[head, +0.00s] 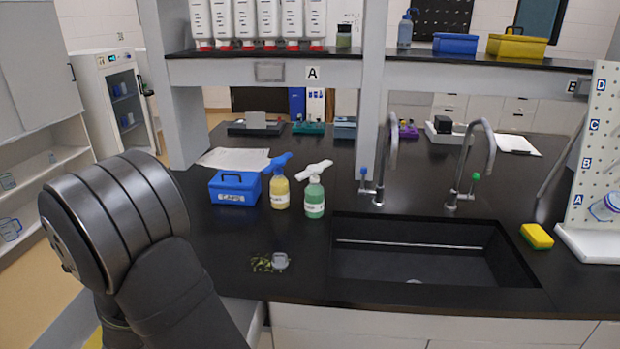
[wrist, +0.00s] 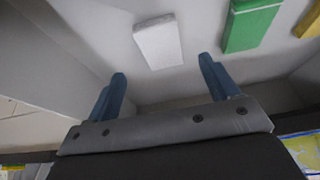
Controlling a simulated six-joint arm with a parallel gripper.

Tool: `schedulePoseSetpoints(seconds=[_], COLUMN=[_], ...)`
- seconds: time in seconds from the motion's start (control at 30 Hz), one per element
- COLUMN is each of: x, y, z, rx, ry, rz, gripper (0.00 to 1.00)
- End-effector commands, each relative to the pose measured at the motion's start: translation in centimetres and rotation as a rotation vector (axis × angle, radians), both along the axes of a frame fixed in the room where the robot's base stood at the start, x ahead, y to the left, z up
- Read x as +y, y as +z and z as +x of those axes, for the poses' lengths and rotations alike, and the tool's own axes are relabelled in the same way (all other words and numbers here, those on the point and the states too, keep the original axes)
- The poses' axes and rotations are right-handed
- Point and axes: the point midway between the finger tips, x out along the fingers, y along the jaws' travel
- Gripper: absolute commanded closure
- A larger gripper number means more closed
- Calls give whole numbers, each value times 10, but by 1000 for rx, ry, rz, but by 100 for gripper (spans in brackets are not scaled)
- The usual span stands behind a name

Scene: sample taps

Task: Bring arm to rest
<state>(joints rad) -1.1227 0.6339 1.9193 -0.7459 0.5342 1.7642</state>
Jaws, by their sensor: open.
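My gripper (wrist: 162,82) shows in the wrist view with its two blue fingers spread apart and nothing between them. Beyond the fingers is a pale grey surface with a white block (wrist: 159,42) and a green block (wrist: 250,24) on it. I cannot tell how far away they are. In the head view my arm is bent at the lower left, left of the sink, and my gripper is out of the picture.
The black bench (head: 300,240) holds a blue box (head: 235,190), a yellow spray bottle (head: 279,190), a green spray bottle (head: 314,198), two taps, a sink (head: 420,262) and a yellow sponge (head: 537,236).

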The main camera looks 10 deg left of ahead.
Motion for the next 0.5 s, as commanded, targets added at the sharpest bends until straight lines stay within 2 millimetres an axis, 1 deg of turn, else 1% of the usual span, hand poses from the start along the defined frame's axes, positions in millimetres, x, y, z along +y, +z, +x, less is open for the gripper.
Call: schedulePoseSetpoints(seconds=[0.03, 0.2, 0.4, 0.5], x=[-1, -1, 0, 0], y=[-8, -30, -47, -52], z=[3, 12, 17, 17], rx=[1, 1, 2, 1], ry=[1, 0, 1, 1], rz=[-3, -3, -2, 0], gripper=[20, 20, 20, 20])
